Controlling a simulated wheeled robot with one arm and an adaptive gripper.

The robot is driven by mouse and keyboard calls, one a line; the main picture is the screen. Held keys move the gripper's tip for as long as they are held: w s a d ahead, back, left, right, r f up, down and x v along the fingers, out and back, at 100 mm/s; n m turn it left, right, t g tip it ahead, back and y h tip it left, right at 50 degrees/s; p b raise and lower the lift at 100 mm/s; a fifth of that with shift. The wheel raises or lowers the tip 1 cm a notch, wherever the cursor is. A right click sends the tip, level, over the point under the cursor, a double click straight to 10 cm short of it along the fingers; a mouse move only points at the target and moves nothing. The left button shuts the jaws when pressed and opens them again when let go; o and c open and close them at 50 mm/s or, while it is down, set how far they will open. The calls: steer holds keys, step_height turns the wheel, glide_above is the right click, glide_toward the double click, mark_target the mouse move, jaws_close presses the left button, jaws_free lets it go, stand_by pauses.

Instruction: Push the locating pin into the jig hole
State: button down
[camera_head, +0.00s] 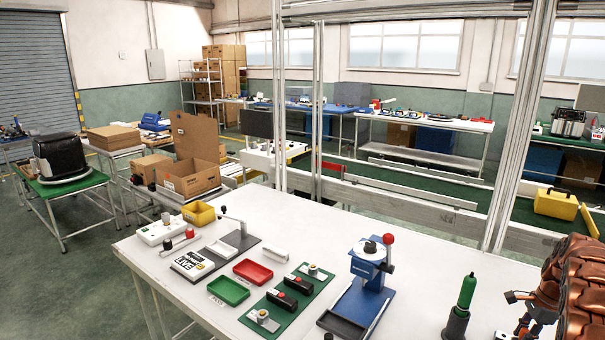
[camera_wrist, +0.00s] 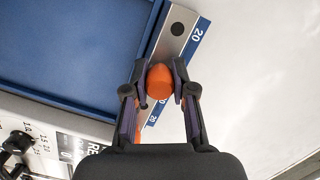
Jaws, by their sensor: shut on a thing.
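In the wrist view my gripper (camera_wrist: 160,88) is shut on an orange rounded piece (camera_wrist: 159,78), which looks like the head of the locating pin. The rest of the pin is hidden below the head and fingers. Beyond the fingertips lies a grey metal jig strip (camera_wrist: 181,17) with a round dark spot (camera_wrist: 177,29), apparently the jig hole. The held piece is nearer the picture's middle than the spot, apart from it in the picture. The height of the pin above the strip cannot be told. In the head view, the pin and jig cannot be made out.
A blue tray-like surface (camera_wrist: 70,45) borders the strip at left, and a panel with a black knob (camera_wrist: 18,142) lies below it.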

steer(key=shift+s+f, duration=0.15)
stand_by(0.8)
steer(key=c, duration=0.9)
jaws_free()
steer(key=shift+r, duration=0.2)
steer(key=shift+d+r+p, duration=0.15)
steer(key=shift+r, duration=0.75)
steer(key=shift+d+r+p, duration=0.15)
steer(key=shift+d+r, duration=0.05)
steer(key=shift+r, duration=0.75)
steer(key=shift+d+r+p, duration=0.15)
steer(key=shift+r, duration=0.85)
